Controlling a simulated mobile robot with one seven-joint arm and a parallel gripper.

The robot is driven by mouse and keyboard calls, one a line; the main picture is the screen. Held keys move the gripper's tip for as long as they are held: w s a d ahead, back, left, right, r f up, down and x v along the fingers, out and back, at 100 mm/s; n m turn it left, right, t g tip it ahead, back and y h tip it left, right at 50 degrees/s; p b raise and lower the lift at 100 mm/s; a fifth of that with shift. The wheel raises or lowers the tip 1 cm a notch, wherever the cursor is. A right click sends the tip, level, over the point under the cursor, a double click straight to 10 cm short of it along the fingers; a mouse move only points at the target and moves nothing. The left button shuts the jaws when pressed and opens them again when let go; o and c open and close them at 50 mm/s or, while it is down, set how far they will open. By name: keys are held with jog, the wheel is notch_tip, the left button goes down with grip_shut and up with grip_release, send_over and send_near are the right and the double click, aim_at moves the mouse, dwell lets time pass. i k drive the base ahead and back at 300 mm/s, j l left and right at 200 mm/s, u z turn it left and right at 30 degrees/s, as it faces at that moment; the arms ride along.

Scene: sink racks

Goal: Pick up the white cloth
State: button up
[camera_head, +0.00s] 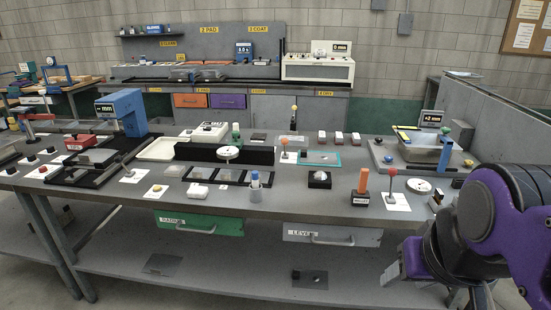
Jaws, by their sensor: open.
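A small crumpled white thing (197,191) that looks like the white cloth lies near the front edge of the grey bench, left of centre. My gripper (402,266) is at the lower right, in front of the bench and well away from both white things. It is open, with nothing seen between its fingers. My purple and black arm hides the right end of the bench.
A blue-capped bottle (256,187) stands right of the crumpled white thing. An orange-handled block (361,190) and a red-knobbed pin (391,182) stand farther right. Below the bench top are a green drawer (200,224) and a grey drawer (331,237). A wide shelf (220,275) lies underneath.

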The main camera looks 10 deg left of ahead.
aim_at(201, 192)
jog(key=i+j, duration=0.15)
jog(key=j, duration=0.2)
jog(key=i+j, duration=0.15)
jog(key=j, duration=0.25)
jog(key=i+j, duration=0.15)
jog(key=j, duration=0.2)
jog(key=i+j, duration=0.15)
jog(key=j, duration=0.25)
